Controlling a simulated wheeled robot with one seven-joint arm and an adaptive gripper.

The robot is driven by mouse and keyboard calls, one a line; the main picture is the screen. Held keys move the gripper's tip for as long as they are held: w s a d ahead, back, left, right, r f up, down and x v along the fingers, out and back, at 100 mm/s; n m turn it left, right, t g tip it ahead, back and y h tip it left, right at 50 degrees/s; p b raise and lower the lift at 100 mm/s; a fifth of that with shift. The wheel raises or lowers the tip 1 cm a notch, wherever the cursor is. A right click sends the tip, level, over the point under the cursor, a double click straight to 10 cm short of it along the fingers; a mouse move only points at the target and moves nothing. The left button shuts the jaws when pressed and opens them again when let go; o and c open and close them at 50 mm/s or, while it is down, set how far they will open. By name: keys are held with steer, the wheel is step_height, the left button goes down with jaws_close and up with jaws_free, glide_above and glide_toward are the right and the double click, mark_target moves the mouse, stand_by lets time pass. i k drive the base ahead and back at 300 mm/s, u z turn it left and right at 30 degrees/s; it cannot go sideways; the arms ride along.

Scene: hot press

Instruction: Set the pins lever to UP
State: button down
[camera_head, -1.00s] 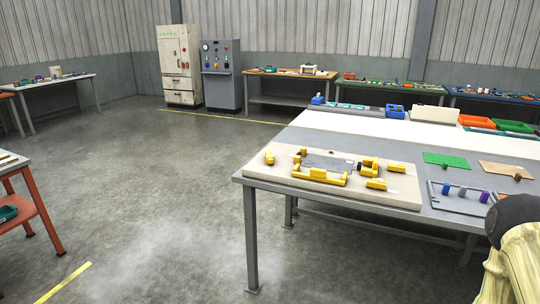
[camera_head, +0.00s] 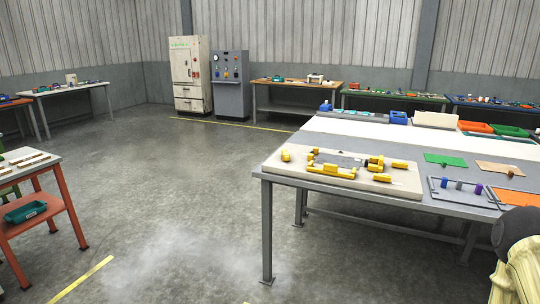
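No lever marked as the pins lever can be made out at this distance. A pale board with a yellow clamp fixture (camera_head: 331,170) lies on the near end of the long grey table, at centre right. Yellow blocks and a grey plate sit on it, too small to read as a lever. A grey control cabinet (camera_head: 229,88) with gauges and coloured buttons stands by the far wall, beside a cream cabinet (camera_head: 190,88) with green lights. My gripper is not in view.
The long table's grey top (camera_head: 412,205) also bears a green mat (camera_head: 446,159) and a frame with coloured cylinders (camera_head: 459,186). An orange-legged bench (camera_head: 65,203) stands at left. Open concrete floor (camera_head: 170,190) lies between them. Further benches line the back wall.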

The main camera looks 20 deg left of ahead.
mark_target(286, 156)
steer(key=u, duration=0.95)
steer(key=i, duration=0.75)
steer(key=u, duration=1)
steer(key=i, duration=0.9)
steer(key=z, duration=0.45)
steer(key=i, duration=0.7)
steer(key=z, duration=0.45)
